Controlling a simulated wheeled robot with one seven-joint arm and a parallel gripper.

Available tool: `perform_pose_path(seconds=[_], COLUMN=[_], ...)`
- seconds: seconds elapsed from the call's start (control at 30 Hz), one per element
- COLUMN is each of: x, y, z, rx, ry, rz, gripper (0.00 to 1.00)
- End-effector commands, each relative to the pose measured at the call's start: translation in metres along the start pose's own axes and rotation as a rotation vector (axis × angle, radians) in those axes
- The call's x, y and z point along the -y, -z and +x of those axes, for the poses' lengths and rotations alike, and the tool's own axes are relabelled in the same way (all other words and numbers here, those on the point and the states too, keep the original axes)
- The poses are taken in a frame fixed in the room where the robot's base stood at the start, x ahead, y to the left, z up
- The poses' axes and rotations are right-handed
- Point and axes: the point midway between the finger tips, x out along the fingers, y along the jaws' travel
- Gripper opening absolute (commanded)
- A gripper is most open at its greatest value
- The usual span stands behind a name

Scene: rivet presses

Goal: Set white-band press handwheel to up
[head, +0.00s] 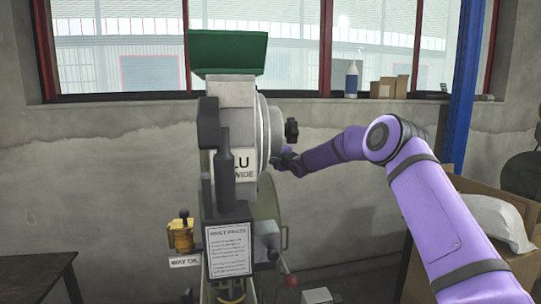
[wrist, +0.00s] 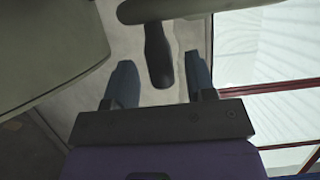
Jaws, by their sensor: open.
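The press (head: 230,95) stands in the middle of the head view, grey with a green top. A pale round wheel (head: 264,135) shows nearly edge-on at its right side, with a black knob (head: 291,131) sticking out. My gripper (head: 287,161) is beside the press's right side, just below that knob. In the wrist view my gripper (wrist: 159,70) is open, its two fingers apart. A dark handle (wrist: 158,45) hangs from a grey-green bar or rim (wrist: 180,9) and reaches between the fingertips, with gaps on both sides. I cannot make out which part is the white band.
A larger grey-green wheel (head: 267,210) with a small handle shows lower on the press. A sign (head: 229,250) and a yellow oiler (head: 181,234) are at its front. A dark table (head: 35,275) stands left, cardboard boxes (head: 515,210) right. A big grey body (wrist: 45,50) fills the wrist view's left.

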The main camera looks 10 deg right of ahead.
Motion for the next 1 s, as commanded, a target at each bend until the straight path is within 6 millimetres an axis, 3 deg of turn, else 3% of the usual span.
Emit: perform_pose_path(seconds=[0.23,0.6,0.83,1.0], x=[0.0,0.0,0.0,0.0], y=[0.0,0.0,0.0,0.0], z=[0.019,0.021,0.021,0.021], rx=[0.0,-0.001,-0.001,-0.001], ry=[0.0,-0.001,-0.001,-0.002], rz=[0.0,0.0,0.0,0.0], gripper=[0.5,0.5,0.0,0.0])
